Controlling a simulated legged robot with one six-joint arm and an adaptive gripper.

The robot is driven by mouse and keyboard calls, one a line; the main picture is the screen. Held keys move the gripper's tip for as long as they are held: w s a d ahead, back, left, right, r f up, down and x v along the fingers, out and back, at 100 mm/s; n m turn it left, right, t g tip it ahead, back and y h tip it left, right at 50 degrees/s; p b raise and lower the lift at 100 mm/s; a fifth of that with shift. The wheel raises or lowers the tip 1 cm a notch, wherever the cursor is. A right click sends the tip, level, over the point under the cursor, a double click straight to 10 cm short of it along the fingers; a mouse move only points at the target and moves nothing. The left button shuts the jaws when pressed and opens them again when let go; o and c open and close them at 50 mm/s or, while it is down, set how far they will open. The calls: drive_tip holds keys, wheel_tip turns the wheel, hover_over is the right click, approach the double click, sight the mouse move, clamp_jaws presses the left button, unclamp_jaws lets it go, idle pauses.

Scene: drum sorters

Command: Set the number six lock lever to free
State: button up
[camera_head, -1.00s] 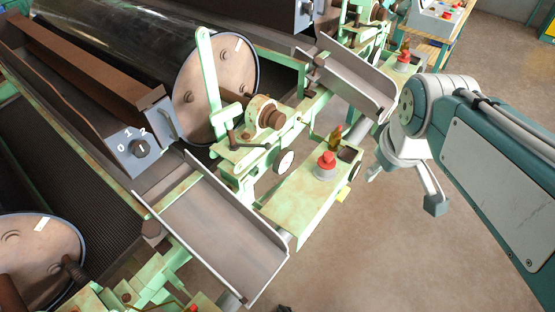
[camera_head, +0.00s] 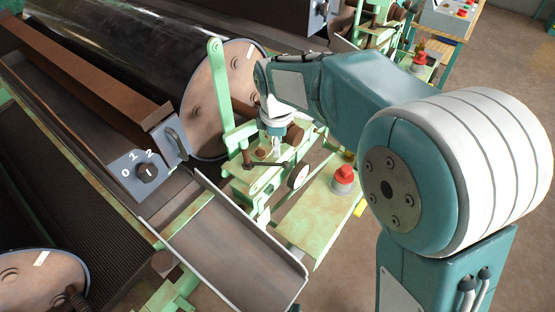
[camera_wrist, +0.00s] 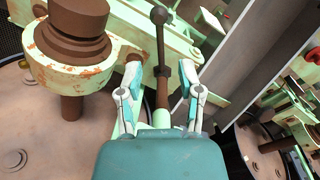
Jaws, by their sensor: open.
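A dark lever with a ball knob (camera_wrist: 160,38) shows in the wrist view, its shaft running down between my fingers. My gripper (camera_wrist: 160,78) is open, one finger on each side of the shaft, and I cannot tell if either touches it. In the head view my gripper (camera_head: 276,148) points down over the green bracket at the drum's end, and the dark lever (camera_head: 264,164) lies just under it. No number six or free marking can be read on it.
The drum (camera_head: 205,105) is behind, with a rusty round hub (camera_wrist: 78,30) close to the lever. A metal chute (camera_head: 225,245) is in front. A dial marked 0, 1, 2 (camera_head: 148,172) is left.

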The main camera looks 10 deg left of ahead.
sight(275, 163)
drive_tip(key=f, duration=0.4)
drive_tip(key=a+f, duration=0.1)
drive_tip(key=f, duration=0.1)
drive_tip(key=shift+w, duration=0.25)
drive_tip(key=shift+d+f, duration=0.4)
drive_tip(key=shift+f, duration=0.2)
drive_tip(key=shift+a, duration=0.2)
clamp_jaws()
